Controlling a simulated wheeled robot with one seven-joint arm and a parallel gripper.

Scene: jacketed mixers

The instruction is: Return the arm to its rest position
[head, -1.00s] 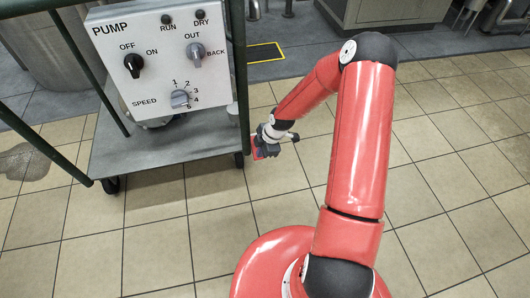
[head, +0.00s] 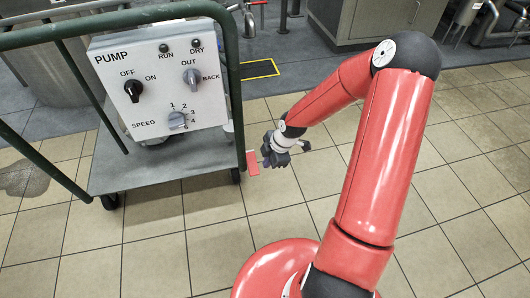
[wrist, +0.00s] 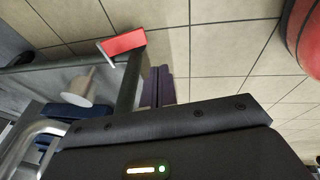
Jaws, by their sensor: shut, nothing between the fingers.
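My red arm reaches forward on the right side of the head view, its elbow raised. My gripper (head: 267,156) is low beside the right edge of the pump cart. In the wrist view its dark fingers (wrist: 157,86) are together, with nothing between them. The pump cart (head: 160,170) stands at the left and carries a white control panel (head: 160,75) with a black OFF/ON knob, a grey OUT/BACK knob and a grey speed knob. The RUN and DRY lamps look dark.
A red tag-like piece (head: 252,163) is at the cart's right side, close to my gripper; it also shows in the wrist view (wrist: 123,42). The cart's green handle rail (head: 95,28) crosses the upper left. Tiled floor to the right is clear. Steel equipment stands at the back.

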